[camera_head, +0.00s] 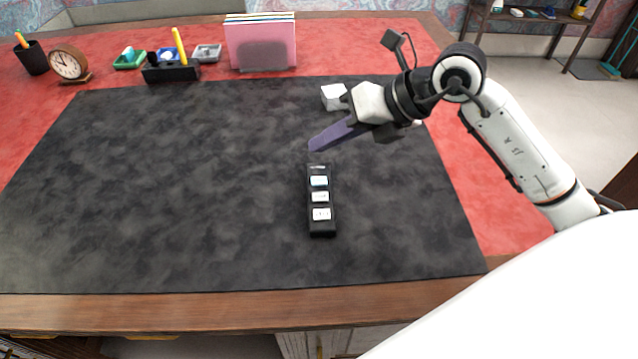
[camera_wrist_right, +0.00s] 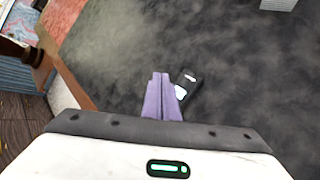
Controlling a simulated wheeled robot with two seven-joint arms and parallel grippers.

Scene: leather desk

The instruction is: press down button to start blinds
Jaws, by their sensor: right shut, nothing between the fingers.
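A black remote (camera_head: 321,228) lies on the dark desk mat, with its long side running toward the desk's front edge. My right gripper (camera_head: 314,146) has purple fingers that are shut and empty. In the head view its tips show just beyond the remote's far end. In the right wrist view, the fingers (camera_wrist_right: 162,78) partly hide the remote (camera_wrist_right: 190,82). I cannot tell the exact height of the tips. My left gripper is out of view.
A white cube (camera_head: 334,96) sits on the mat behind my right gripper. A clock (camera_head: 68,65), a pen holder (camera_head: 172,72), small trays and a pink file holder (camera_head: 262,45) line the back. The mat's left and middle are clear.

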